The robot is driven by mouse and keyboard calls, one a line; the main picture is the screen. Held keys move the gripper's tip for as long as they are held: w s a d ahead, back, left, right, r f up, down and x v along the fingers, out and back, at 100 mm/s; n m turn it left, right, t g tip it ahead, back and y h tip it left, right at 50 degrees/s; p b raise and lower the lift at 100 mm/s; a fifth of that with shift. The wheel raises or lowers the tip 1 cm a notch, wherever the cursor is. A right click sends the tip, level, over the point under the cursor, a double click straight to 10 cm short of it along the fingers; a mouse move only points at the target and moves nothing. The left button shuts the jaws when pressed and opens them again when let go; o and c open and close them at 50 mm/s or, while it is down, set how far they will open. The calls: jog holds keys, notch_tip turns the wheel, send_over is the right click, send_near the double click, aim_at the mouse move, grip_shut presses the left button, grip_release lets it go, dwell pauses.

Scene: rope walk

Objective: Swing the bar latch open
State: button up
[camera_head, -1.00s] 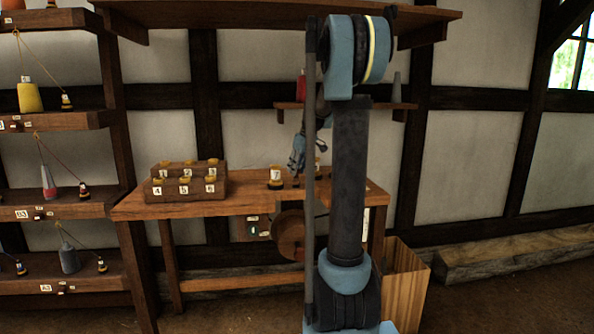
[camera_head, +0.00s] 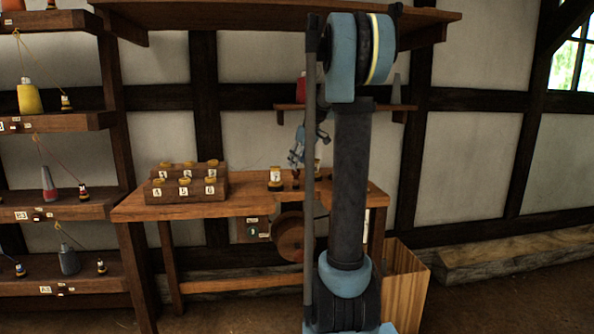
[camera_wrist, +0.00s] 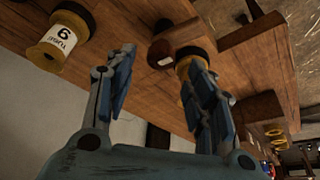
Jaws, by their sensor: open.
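I cannot pick out the bar latch for certain in either view. In the wrist view a dark wooden piece with a rounded end (camera_wrist: 180,42) sits on the wooden bench (camera_wrist: 125,22), just beyond my fingertips; I cannot tell whether it is part of the latch. My gripper (camera_wrist: 160,68) is open, with nothing seen between its fingers. In the head view my gripper (camera_head: 296,157) is small, above the bench (camera_head: 245,205) and left of my arm column, which hides part of the bench.
A labelled spool (camera_wrist: 62,38) stands left of my fingers in the wrist view. A stepped rack (camera_head: 185,192) of numbered spools is on the bench's left; a single spool (camera_head: 275,180) stands near my gripper. A round wooden wheel (camera_head: 289,237) is below the bench top.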

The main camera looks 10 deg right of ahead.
jog(key=v, duration=0.8)
jog(key=shift+f, duration=0.1)
jog(key=s+a+f+m, duration=0.1)
jog(key=s+f, duration=0.2)
jog(key=s, duration=0.4)
jog(key=s+a+f+m+h, duration=0.1)
jog(key=s+f, duration=0.3)
jog(key=s, duration=0.3)
jog(key=s+a+f+m, duration=0.1)
jog(key=s+f, duration=0.2)
jog(key=s, duration=0.4)
jog(key=s+f+m+g+h, duration=0.1)
jog(key=s+f+m, duration=0.3)
jog(key=s+f, duration=1.4)
jog(key=shift+s+d+f+h, duration=0.2)
jog(key=shift+s+f+h, duration=0.15)
jog(key=shift+s, duration=0.15)
jog(key=shift+w+f, duration=0.2)
jog(key=shift+w, duration=0.25)
